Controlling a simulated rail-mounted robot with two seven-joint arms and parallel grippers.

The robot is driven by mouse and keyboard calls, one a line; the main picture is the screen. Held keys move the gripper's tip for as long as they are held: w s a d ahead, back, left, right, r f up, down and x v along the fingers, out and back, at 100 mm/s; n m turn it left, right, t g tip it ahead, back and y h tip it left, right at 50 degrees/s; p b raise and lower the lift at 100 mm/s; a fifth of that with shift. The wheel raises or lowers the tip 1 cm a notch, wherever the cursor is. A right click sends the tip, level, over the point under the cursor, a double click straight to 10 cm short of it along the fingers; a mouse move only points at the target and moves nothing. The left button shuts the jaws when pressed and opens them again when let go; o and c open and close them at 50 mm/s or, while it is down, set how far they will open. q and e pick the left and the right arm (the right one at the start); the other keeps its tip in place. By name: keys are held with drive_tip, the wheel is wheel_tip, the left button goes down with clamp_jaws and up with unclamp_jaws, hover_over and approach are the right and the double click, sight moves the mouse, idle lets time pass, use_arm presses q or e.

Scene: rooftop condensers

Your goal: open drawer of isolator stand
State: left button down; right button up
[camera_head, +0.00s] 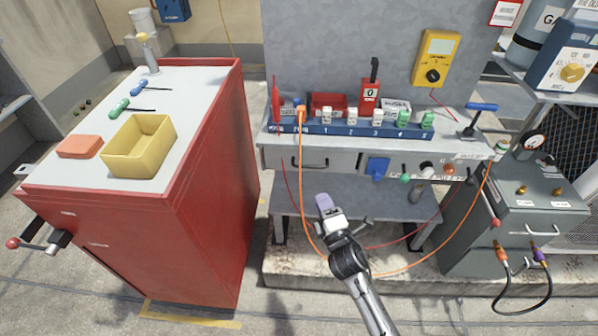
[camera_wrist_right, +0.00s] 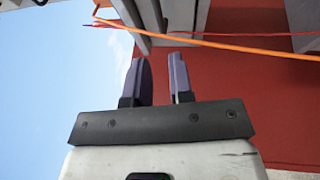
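The isolator stand (camera_head: 253,148) is a grey bench with a back panel, in the middle of the head view. Its drawer (camera_head: 290,160) is at the front left, with a dark bar handle (camera_head: 310,164), and looks shut. My right gripper (camera_head: 326,202) is below and in front of the drawer, apart from the handle. In the right wrist view its two purple-grey fingers (camera_wrist_right: 160,80) stand apart with nothing between them. Orange and red cables (camera_wrist_right: 215,42) cross beyond the fingertips. My left gripper is not in view.
A red cabinet (camera_head: 215,190) stands to the left, with a yellow bin (camera_head: 140,147) on top. An orange cable (camera_head: 301,190) hangs in front of the drawer, beside my right gripper. A grey unit (camera_head: 520,205) with hoses stands to the right. Bare floor lies between cabinet and stand.

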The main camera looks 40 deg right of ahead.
sight(308, 166)
drive_tip(key=shift+b+x, duration=1.95)
drive_tip(key=shift+x, duration=4.35)
drive_tip(key=shift+s+d, duration=0.1)
drive_tip(key=shift+c, duration=0.3)
clamp_jaws()
